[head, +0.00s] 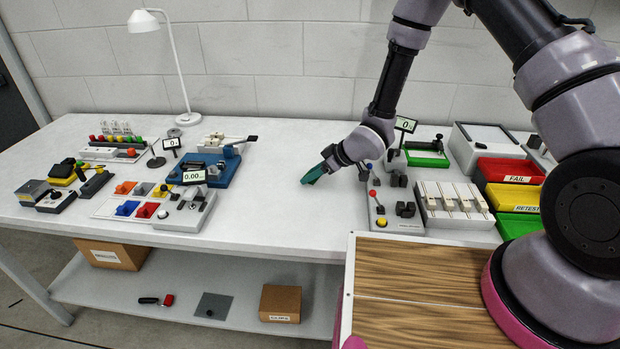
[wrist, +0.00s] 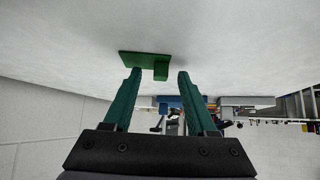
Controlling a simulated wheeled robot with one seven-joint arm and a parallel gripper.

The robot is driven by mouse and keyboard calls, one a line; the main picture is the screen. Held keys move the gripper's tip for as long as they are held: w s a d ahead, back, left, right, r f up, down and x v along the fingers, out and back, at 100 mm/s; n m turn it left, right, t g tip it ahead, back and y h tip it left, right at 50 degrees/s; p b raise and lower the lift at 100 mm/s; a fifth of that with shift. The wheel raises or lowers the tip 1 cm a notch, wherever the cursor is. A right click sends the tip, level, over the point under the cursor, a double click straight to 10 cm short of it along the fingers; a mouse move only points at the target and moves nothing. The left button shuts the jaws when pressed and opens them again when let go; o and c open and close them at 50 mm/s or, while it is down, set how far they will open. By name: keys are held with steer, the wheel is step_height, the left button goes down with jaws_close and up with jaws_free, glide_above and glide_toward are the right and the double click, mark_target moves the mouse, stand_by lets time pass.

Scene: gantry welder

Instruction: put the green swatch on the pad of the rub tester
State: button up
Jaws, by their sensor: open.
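The green swatch (wrist: 140,58) is a flat piece with a small raised tab, against the pale worktop in the wrist view. It sits just past my fingertips, nearer the left one, with no clear grip on it. My gripper (wrist: 155,72) is open, its dark teal fingers apart. In the head view my gripper (head: 338,176) is low over the middle of the bench, and I cannot make out the swatch there. I cannot tell for sure which machine is the rub tester; a blue-based machine (head: 222,174) stands left of my gripper.
A holder (head: 112,208) with several coloured pieces and a device with a 0.00 display (head: 185,216) stand at left. A lever device (head: 398,224), a white rack (head: 430,216) and FAIL (head: 512,170) and RETEST trays (head: 515,196) stand at right. The middle bench front is clear.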

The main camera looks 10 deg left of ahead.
steer(key=shift+a+f, duration=0.15)
steer(key=shift+a, duration=0.05)
jaws_close()
